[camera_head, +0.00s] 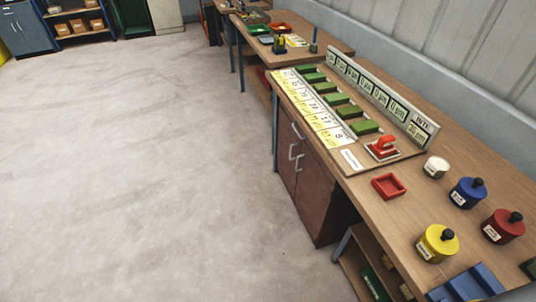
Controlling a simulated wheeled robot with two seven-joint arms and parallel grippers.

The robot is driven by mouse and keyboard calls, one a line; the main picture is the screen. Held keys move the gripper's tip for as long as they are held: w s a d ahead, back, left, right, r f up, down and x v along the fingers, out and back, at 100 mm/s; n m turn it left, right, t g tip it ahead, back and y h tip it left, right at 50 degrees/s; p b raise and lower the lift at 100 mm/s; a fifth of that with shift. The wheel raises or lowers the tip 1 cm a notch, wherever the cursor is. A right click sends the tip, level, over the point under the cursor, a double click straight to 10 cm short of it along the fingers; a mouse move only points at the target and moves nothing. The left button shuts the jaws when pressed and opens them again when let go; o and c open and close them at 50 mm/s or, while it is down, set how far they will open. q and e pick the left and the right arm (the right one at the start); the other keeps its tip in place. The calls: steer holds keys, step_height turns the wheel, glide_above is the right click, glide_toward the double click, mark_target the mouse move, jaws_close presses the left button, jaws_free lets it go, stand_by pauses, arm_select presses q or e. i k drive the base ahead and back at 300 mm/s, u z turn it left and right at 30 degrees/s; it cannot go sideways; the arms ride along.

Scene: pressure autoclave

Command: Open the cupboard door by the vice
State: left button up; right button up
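A reddish-brown cupboard (318,205) stands under the long wooden workbench, right of the middle of the view. Its front shows two doors, and both look shut. Two pale bar handles (297,156) sit close together near the line between the doors. A blue blocky object (470,284) stands on the bench at the bottom right, partly cut off by the frame; I cannot tell whether it is the vice. Neither of my grippers is in view.
The bench top (350,188) holds a red tray (389,186), a red stamp-like tool (382,147), several lidded pots and a row of green blocks. An open shelf (365,270) is below, nearer me. The grey floor (140,170) left of the cupboard is clear.

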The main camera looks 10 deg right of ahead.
mark_target(315, 192)
steer(key=u, duration=0.1)
steer(key=i, duration=0.75)
steer(key=z, duration=0.7)
steer(key=i, duration=0.8)
steer(key=z, duration=0.75)
